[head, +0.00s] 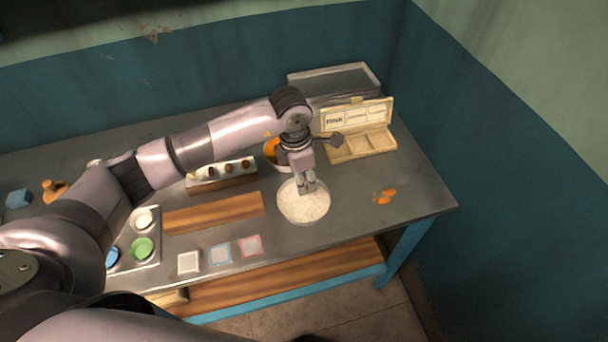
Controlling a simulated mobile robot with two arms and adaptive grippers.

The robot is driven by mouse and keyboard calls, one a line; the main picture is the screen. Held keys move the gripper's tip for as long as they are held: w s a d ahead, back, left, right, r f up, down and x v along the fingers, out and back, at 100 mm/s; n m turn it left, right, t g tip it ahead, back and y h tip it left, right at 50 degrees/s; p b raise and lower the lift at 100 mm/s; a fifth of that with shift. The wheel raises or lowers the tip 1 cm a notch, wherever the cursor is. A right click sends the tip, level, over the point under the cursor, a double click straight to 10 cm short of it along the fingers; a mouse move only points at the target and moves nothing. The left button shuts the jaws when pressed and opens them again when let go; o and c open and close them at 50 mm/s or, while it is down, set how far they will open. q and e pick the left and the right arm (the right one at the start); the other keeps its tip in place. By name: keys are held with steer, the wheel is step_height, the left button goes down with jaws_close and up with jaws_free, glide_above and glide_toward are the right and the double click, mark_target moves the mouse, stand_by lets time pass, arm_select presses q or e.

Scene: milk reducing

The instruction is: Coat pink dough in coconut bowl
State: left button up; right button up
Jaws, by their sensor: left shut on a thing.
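The coconut bowl (318,207) is a round, shallow bowl filled with white flakes, near the front middle of the table. My left gripper (308,188) points down into it from above, with its fingertips at the white flakes. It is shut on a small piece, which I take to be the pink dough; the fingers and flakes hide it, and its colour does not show. No other pink dough is visible. My right gripper is not in view.
A wooden board (213,214) and a rack of brown pieces (222,178) lie left of the bowl. An orange bowl (271,150) is behind my wrist. A sectioned box (362,146) with its lid up and orange pieces (385,195) stand to the right. Small square mats (220,253) line the front edge.

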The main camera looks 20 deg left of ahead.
mark_target(305, 207)
arm_select(q)
step_height(305, 207, down, 2)
steer(key=shift+s+f+b, duration=0.1)
steer(key=shift+s+b, duration=0.05)
steer(key=shift+b, duration=0.4)
steer(key=shift+f+b, duration=0.35)
steer(key=shift+f, duration=0.35)
step_height(305, 207, down, 3)
steer(key=b, duration=0.3)
steer(key=shift+f, duration=0.2)
steer(key=shift+f+b, duration=0.95)
steer(key=shift+f, duration=0.05)
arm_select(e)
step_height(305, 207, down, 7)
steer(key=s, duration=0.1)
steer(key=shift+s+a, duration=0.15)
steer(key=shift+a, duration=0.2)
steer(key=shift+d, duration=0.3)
arm_select(q)
steer(key=shift+f+b, duration=0.25)
steer(key=shift+b, duration=0.1)
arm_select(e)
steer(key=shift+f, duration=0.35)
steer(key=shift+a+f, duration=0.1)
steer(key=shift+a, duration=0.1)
arm_select(q)
steer(key=shift+b, duration=0.3)
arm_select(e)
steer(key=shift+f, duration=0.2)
